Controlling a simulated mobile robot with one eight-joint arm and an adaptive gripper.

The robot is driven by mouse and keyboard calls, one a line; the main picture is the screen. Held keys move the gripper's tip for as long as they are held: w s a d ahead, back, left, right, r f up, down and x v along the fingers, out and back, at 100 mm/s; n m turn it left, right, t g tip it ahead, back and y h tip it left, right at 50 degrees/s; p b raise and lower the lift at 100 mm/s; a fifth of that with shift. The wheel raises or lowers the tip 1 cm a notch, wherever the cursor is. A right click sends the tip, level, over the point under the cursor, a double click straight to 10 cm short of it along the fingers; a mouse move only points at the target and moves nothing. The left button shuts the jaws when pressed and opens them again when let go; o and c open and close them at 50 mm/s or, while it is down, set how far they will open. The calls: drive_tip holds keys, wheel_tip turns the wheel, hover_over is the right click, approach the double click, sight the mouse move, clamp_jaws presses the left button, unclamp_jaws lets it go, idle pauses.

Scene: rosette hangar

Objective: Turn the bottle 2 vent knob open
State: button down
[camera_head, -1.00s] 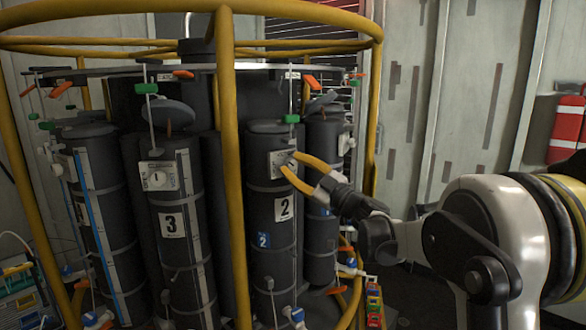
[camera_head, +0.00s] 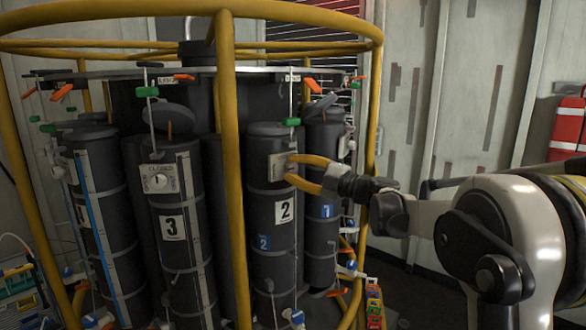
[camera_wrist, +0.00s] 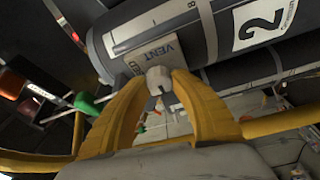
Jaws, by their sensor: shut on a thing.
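Bottle 2 (camera_head: 270,217) is a dark upright cylinder with a white "2" label, standing in the rosette behind the yellow frame. Its vent plate (camera_head: 277,167) sits near the top; in the wrist view the plate (camera_wrist: 136,58) reads "VENT". The vent knob (camera_wrist: 158,76) is a small pale knob on that plate, between my fingertips. My gripper (camera_head: 290,169) has yellow fingers and reaches in from the right; in the wrist view its fingers (camera_wrist: 160,84) are shut on the knob from both sides. In the head view the fingers hide the knob. The knob's pointer setting cannot be read.
Yellow frame posts (camera_head: 231,170) and a top ring stand around the bottles. Bottle 3 (camera_head: 177,225) with its own vent plate is to the left, and bottle 1 (camera_head: 323,200) is close on the right. A green-handled rod (camera_head: 292,121) rises above bottle 2.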

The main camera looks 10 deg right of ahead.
idle(0.5)
drive_tip(key=c, duration=1.1)
unclamp_jaws()
drive_tip(key=shift+o, duration=0.2)
drive_tip(key=v, duration=1.2)
